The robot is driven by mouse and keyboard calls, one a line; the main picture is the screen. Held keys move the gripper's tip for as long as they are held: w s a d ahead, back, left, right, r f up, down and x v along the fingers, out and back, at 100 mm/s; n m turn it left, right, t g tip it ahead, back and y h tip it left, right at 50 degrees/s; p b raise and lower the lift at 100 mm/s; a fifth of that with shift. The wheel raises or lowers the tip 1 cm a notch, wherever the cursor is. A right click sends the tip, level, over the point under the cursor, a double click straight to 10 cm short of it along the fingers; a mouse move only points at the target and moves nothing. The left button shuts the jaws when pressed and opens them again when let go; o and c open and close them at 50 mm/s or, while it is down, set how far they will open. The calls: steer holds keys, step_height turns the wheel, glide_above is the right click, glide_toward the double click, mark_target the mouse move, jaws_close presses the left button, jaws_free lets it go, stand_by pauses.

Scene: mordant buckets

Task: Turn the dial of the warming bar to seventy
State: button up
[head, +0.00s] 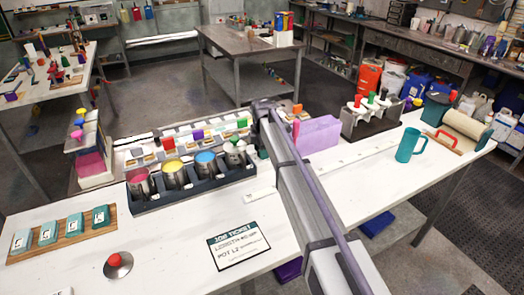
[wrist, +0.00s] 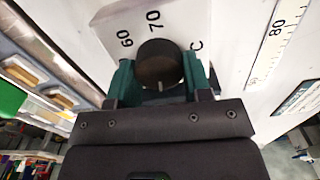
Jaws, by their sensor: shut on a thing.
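In the wrist view, the round black dial (wrist: 160,62) sits on a pale plate (wrist: 115,22) printed with 60, 70 and C. The 60 is at the dial's upper left and the 70 just above it. A short pale mark shows on the dial's lower side; I cannot tell which number the dial is set to. My gripper (wrist: 160,77) is shut on the dial, with one green finger on each side. In the head view, a dark rack, likely the warming bar (head: 200,191), holds several metal pots. My arm crosses the bench at its right end and hides the dial.
A job ticket (head: 238,245) mentioning pot L2 lies in front of the rack. A red-knobbed disc (head: 118,265) and a board of teal blocks (head: 62,233) are at left.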

steer(key=shift+m, duration=1.9)
steer(key=o, duration=0.9)
steer(key=shift+w, duration=0.1)
step_height(320, 180, up, 11)
steer(key=p, duration=1.1)
steer(key=shift+f, duration=0.15)
